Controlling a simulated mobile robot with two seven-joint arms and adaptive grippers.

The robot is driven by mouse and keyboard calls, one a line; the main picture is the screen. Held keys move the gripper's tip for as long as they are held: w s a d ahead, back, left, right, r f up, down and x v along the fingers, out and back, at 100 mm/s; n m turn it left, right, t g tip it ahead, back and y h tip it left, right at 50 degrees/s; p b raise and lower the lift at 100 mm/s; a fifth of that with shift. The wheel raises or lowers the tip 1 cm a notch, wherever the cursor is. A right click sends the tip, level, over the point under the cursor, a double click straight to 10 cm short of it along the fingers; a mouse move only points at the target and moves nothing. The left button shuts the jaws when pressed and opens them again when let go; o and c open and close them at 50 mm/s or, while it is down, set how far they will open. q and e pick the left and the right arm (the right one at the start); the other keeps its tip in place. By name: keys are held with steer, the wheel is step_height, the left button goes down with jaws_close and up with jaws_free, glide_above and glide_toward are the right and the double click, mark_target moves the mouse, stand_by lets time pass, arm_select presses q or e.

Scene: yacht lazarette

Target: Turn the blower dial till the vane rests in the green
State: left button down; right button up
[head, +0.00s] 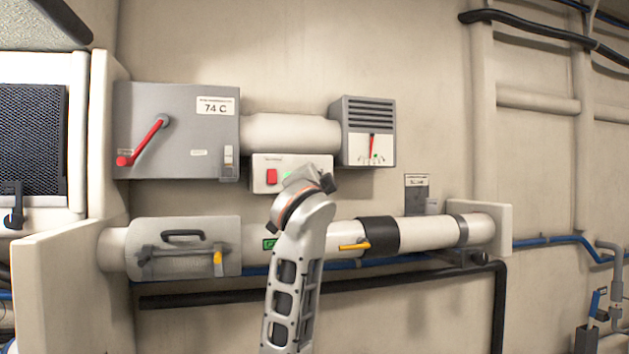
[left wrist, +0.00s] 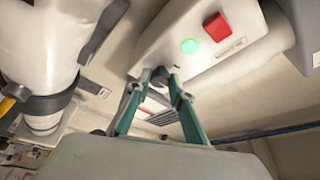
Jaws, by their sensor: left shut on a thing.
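The white blower box (head: 262,187) hangs on the wall with a red switch (head: 271,176) and a lit green lamp (left wrist: 190,46). Its dark dial (left wrist: 160,73) shows in the left wrist view between the fingertips of my left gripper (left wrist: 160,82), which is shut on it. In the head view my left wrist hides the dial and the fingers. The vane gauge (head: 367,115) is a grey louvred box up and right of the blower box. Its red vane (head: 372,145) stands nearly upright over a small scale; the exact green span is too small to tell. My right gripper is out of view.
A grey box (head: 180,110) with a red lever and a "74 C" label is at the left. A large white pipe (head: 420,231) with a yellow handle (head: 354,246) runs below, close to my left arm. Black and blue hoses run under it.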

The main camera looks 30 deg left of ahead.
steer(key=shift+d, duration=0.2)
arm_select(q)
steer(key=c, duration=1.8)
jaws_free()
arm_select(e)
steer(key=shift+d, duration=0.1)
arm_select(q)
steer(key=v, duration=1.2)
steer(key=shift+f, duration=0.15)
